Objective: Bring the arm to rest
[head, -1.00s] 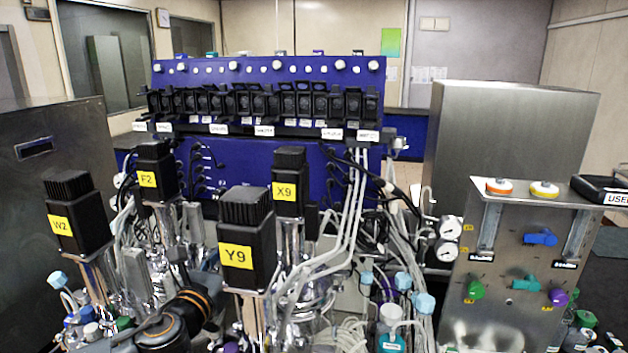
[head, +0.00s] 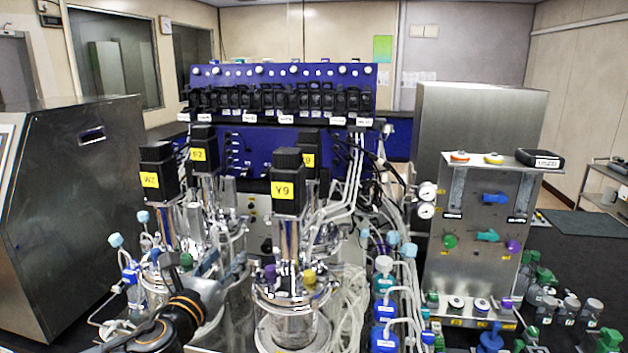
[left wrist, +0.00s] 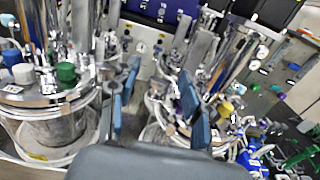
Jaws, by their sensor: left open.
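My left gripper (head: 222,268) is in the lower left of the head view, among the glass bioreactor vessels. In the left wrist view, its two blue-grey fingers stand apart with nothing between them (left wrist: 157,88). It is beside the front vessel (head: 285,315) under the motor marked Y9 (head: 288,187). The motor marked W2 (head: 150,180) stands to its upper left. Whether the fingers touch any tubing cannot be told. My right gripper is not in view.
A blue control panel (head: 270,76) stands behind the vessels. A steel cabinet (head: 75,200) is at left, and a valve panel (head: 480,215) at right. Loose tubes (head: 345,310) and several blue-capped bottles (head: 385,310) crowd the right of the vessels. Small bottles (head: 570,305) stand at far right.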

